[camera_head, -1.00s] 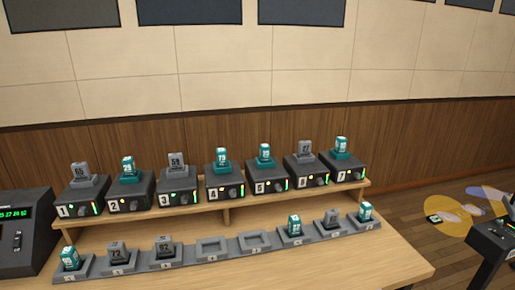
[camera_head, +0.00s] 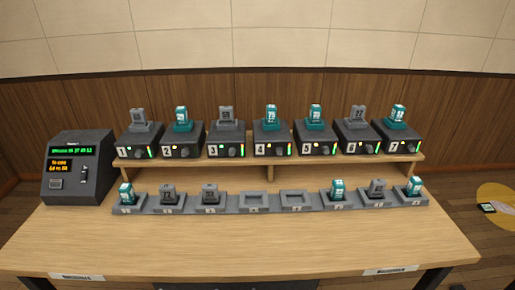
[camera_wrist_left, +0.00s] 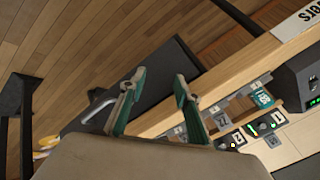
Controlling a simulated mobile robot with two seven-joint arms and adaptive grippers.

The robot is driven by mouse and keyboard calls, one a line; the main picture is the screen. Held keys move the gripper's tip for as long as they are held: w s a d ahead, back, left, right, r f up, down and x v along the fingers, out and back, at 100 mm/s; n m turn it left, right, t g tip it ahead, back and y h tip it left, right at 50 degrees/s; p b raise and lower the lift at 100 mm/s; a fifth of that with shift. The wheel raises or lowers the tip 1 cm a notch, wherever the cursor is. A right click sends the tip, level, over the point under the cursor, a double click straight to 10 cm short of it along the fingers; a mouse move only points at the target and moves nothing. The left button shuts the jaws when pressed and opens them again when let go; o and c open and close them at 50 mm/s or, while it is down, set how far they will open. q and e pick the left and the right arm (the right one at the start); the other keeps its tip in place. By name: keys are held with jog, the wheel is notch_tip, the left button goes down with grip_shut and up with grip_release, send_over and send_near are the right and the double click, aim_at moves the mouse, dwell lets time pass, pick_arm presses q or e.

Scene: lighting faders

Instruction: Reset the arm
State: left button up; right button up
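No gripper shows in the head view. In the left wrist view my left gripper (camera_wrist_left: 158,95) has its two green-tipped fingers spread apart with nothing between them, in front of the table. Numbered black fader boxes (camera_head: 270,148) stand in a row on a raised wooden shelf, each with a grey or teal block on top, such as this teal block (camera_head: 271,116). A lower grey slot strip (camera_head: 225,207) holds more grey and teal blocks; two middle slots (camera_head: 254,198) are empty. My right gripper is out of view.
A black console (camera_head: 78,168) with a green display stands at the table's left end. The wooden table (camera_head: 240,242) is bare along its front. A yellow disc (camera_head: 497,196) lies on the floor at right.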

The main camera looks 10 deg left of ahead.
pick_arm(q)
jog(key=d+f+n+t+h+b, duration=0.1)
jog(key=d+f+h, duration=0.4)
jog(key=d+f, duration=0.5)
jog(key=shift+s+d+f+n+t, duration=0.3)
jog(key=shift+s+d+n+t, duration=0.1)
jog(key=shift+d+n+t, duration=0.45)
